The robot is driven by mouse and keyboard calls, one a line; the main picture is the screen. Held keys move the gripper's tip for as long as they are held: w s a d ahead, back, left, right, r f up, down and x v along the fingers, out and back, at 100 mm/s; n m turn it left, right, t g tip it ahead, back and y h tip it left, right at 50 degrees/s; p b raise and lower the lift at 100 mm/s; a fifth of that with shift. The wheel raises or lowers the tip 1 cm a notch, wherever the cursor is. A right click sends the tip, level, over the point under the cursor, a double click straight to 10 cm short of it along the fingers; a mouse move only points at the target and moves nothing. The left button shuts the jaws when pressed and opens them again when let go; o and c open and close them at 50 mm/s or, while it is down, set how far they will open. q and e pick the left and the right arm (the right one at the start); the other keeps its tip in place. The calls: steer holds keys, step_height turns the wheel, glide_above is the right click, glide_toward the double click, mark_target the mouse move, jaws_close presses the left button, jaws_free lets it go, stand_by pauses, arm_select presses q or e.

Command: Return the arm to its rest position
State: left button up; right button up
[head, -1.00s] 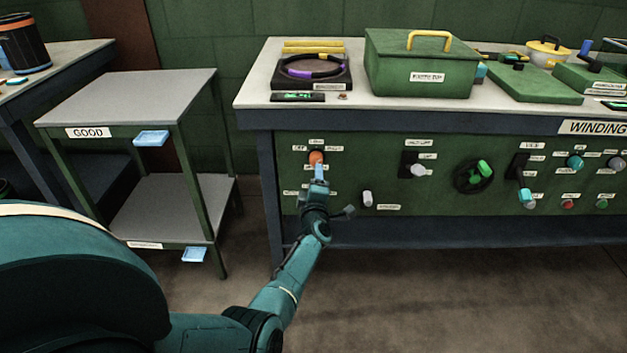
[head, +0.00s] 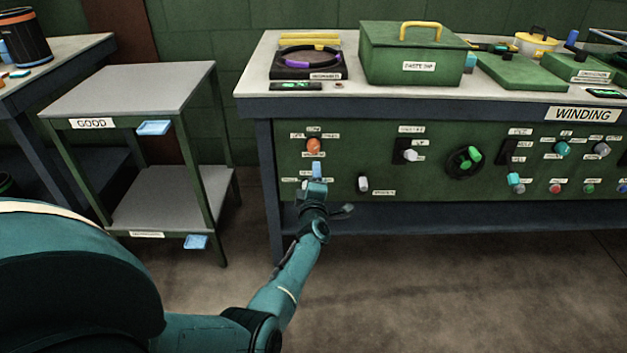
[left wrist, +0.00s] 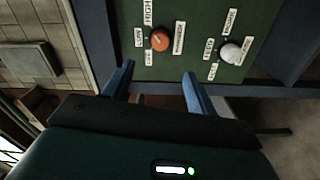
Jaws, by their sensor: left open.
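My left arm (head: 283,285) reaches out from the lower left in the head view toward the front panel of the winding bench. My left gripper (head: 316,166) is just below the orange knob (head: 314,146). In the left wrist view its two blue fingers (left wrist: 158,80) are apart with nothing between them. The orange knob (left wrist: 160,39) and a white knob (left wrist: 231,53) show beyond the fingertips, apart from them. My right gripper is not in view.
The green panel (head: 430,185) carries several knobs and levers. On the bench top (head: 255,85) stand a green box (head: 412,60) with a yellow handle and a dark ring fixture (head: 309,62). A grey shelf cart (head: 140,88) labelled GOOD stands left. Floor in front is clear.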

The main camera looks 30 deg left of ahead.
arm_select(q)
steer(key=shift+s, duration=0.15)
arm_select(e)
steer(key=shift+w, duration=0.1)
arm_select(q)
steer(key=s+d+r+m+h, duration=0.1)
steer(key=s+d+m+h, duration=0.3)
steer(key=s+d+m, duration=0.5)
steer(key=s+d+r+m+h, duration=0.2)
steer(key=s+d+m+h, duration=0.3)
steer(key=s, duration=0.6)
steer(key=s+d+r+m+h, duration=0.1)
steer(key=s+d+m+h, duration=0.4)
steer(key=s+m, duration=0.45)
steer(key=s+d+r+g+p, duration=0.2)
steer(key=r+p, duration=0.2)
steer(key=p, duration=0.5)
steer(key=s+d+r+m+g+y+p, duration=0.1)
steer(key=s+r+g+p, duration=0.1)
steer(key=p, duration=0.8)
steer(key=shift+s+d+r+g, duration=0.2)
steer(key=shift+d+r+g, duration=0.2)
steer(key=shift+r, duration=0.5)
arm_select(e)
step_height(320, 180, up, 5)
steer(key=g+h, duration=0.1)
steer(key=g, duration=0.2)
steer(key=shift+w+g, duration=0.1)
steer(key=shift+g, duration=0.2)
